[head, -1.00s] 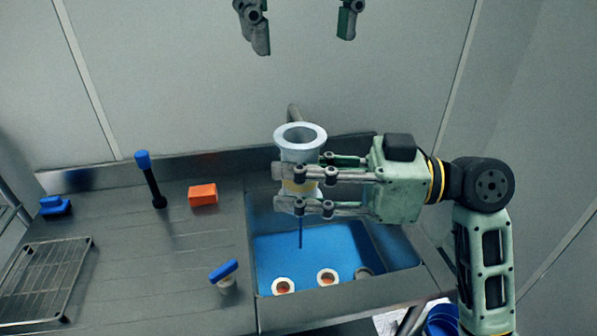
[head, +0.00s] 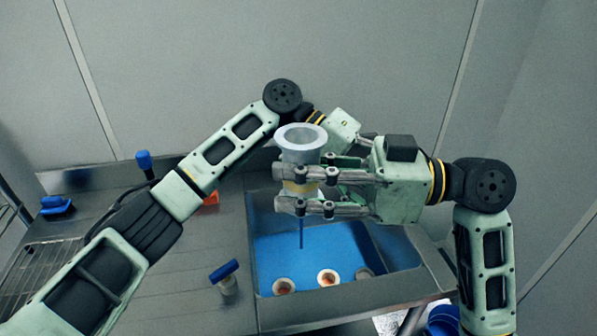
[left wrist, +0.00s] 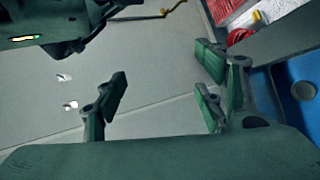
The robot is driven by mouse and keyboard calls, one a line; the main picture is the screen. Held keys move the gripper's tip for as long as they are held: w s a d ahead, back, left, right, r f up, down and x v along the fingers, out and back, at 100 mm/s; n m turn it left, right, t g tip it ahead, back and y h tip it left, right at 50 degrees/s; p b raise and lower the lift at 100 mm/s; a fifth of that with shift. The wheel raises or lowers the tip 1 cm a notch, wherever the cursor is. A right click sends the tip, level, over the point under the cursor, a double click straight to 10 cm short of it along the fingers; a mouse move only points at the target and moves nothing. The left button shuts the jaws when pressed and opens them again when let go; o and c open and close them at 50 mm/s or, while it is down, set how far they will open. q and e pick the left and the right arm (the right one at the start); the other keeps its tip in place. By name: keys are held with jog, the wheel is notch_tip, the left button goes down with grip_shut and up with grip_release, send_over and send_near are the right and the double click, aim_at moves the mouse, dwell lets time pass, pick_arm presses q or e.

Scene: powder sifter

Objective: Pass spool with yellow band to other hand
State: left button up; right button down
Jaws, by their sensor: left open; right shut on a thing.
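The spool with the yellow band (head: 301,157) is pale with a wide flared rim. It is upright above the blue sink, its yellow band between my right gripper's fingers. My right gripper (head: 290,189) is shut on it from the right. My left arm crosses from the left, and my left gripper (head: 352,133) is behind the spool, partly hidden by it and by the right gripper. In the left wrist view, my left gripper (left wrist: 163,92) has its fingers wide apart with nothing between them. The spool cannot be made out in that view.
The sink (head: 330,250) holds blue liquid and several round pieces with pale rims. A blue-topped piece (head: 224,270) stands on the counter to its left. An orange block (head: 211,198) is partly behind my left arm. A wire rack (head: 30,270) lies at the left.

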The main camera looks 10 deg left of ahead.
pick_arm(q)
jog(key=s+d+f+n+t+h, duration=0.2)
jog(key=s+d+f+n+h, duration=0.3)
jog(key=s+f+h, duration=0.25)
jog(key=s+a+f+n+t+y, duration=0.2)
jog(key=a+f+n+t, duration=0.4)
jog(key=n+t, duration=0.2)
jog(key=s+a+f+n+t+y, duration=0.2)
jog(key=a+f+n+t+y, duration=0.1)
jog(key=a+f+n+t, duration=0.4)
jog(key=s+a+f+m+g+y, duration=0.25)
jog(key=s+f, duration=0.25)
jog(key=f, duration=0.7)
jog(key=s+a+f+m+g+y, duration=0.1)
jog(key=s+a+f+g+y, duration=0.2)
jog(key=f, duration=1)
jog(key=s+a+f+m+g+y, duration=0.2)
jog(key=s+f, duration=0.4)
jog(key=f, duration=0.6)
jog(key=s+a+f+m+g+y, duration=0.4)
jog(key=s+a+f+m+y, duration=0.2)
jog(key=s+a+f+m, duration=0.8)
jog(key=s+a+f, duration=0.3)
jog(key=s+a, duration=0.1)
jog(key=s, duration=0.2)
jog(key=shift+s+f+y, duration=0.15)
jog(key=shift+f+y, duration=0.05)
jog(key=shift+y, duration=0.2)
